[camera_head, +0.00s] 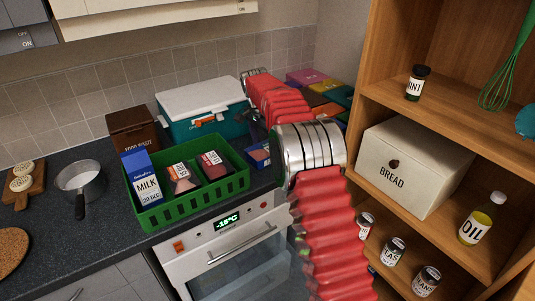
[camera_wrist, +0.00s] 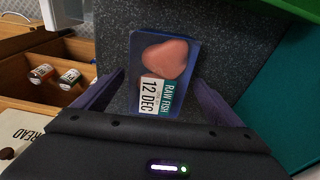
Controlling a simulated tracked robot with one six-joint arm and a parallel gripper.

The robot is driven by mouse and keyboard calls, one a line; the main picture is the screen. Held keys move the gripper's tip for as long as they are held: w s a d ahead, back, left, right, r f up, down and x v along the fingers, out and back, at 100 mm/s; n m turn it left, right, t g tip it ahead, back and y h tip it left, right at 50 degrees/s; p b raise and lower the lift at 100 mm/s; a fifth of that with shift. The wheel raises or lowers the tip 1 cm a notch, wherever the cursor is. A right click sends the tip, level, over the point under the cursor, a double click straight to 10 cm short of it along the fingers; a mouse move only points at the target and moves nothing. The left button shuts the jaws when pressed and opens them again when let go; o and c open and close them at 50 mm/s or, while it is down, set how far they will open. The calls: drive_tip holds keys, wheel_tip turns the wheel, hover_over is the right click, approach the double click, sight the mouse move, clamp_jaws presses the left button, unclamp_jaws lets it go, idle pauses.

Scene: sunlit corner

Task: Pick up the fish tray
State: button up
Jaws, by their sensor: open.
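The fish tray (camera_wrist: 186,48) is a small blue tray with a pink piece of fish and a white label reading RAW FISH, 12 DEC. It lies on the dark speckled counter. In the head view the tray (camera_head: 259,154) shows as a small blue patch right of the green crate, partly hidden by my arm. My gripper (camera_wrist: 160,80) is open, with one dark finger on each side of the tray in the wrist view. I cannot tell whether the fingers touch it or how far above it they are.
The green crate (camera_head: 200,205) holds a milk carton (camera_head: 144,187) and two packs, close left of the tray. A teal cooler box (camera_head: 203,106) and a brown food waste bin (camera_head: 134,131) stand behind. The wooden shelf (camera_head: 440,117) with a bread box (camera_head: 413,166) rises at right.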

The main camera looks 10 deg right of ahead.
drive_tip(key=shift+d+f, duration=0.1)
drive_tip(key=shift+f, duration=0.65)
drive_tip(key=shift+c, duration=0.5)
drive_tip(key=shift+r, duration=0.1)
drive_tip(key=c, duration=1.3)
